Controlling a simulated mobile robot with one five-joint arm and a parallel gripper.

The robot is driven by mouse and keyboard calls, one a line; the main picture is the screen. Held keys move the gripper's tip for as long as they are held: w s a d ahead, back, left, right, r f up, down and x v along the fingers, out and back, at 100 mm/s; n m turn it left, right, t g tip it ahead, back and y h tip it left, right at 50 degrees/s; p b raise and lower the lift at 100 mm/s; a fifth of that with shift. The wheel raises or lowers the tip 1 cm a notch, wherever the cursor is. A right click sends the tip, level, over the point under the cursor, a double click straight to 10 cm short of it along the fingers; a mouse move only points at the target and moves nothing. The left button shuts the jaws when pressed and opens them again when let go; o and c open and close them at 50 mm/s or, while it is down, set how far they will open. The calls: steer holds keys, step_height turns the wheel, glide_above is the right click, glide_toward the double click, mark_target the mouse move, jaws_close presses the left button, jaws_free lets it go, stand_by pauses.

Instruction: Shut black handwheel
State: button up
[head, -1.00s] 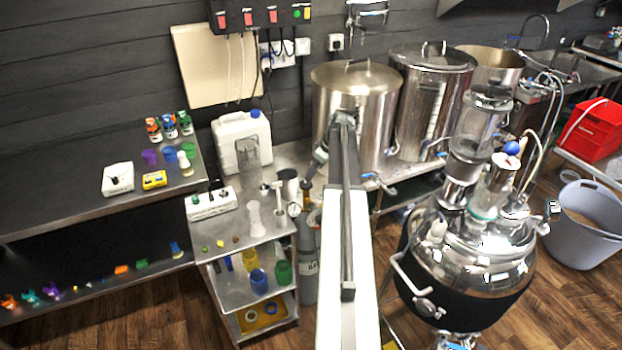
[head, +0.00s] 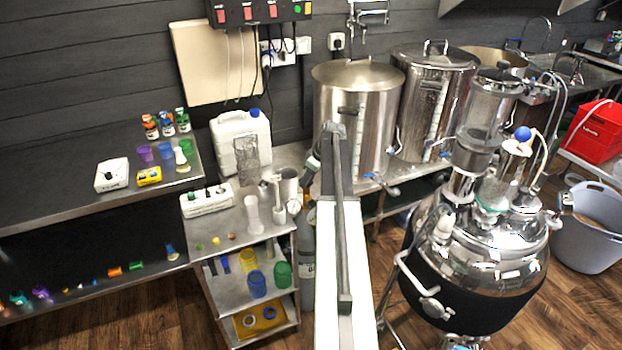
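I cannot make out a black handwheel clearly in the head view. A grey gas cylinder (head: 308,264) stands upright on the floor between the steel cart and my arm. Its top is partly hidden by my arm and the things on the cart. My arm reaches away from the camera up the middle of the picture. Its far end, with my gripper (head: 312,169), is small and dark above the cylinder, in front of the left steel pot. The fingers are too small and hidden to show whether they are open or touch anything.
The steel cart (head: 238,243) with cups and jars stands left of the cylinder. A shiny round vessel with a black jacket (head: 465,290) stands close on my right. Steel pots (head: 380,95) line the back bench. Wooden floor shows at the lower left.

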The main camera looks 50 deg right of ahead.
steer(key=c, duration=0.5)
steer(key=shift+o, duration=0.4)
steer(key=shift+d, duration=0.45)
steer(key=shift+a, duration=0.4)
steer(key=shift+c, duration=0.5)
steer(key=shift+s+a+m, duration=0.1)
steer(key=shift+a+m, duration=0.1)
steer(key=shift+m, duration=0.2)
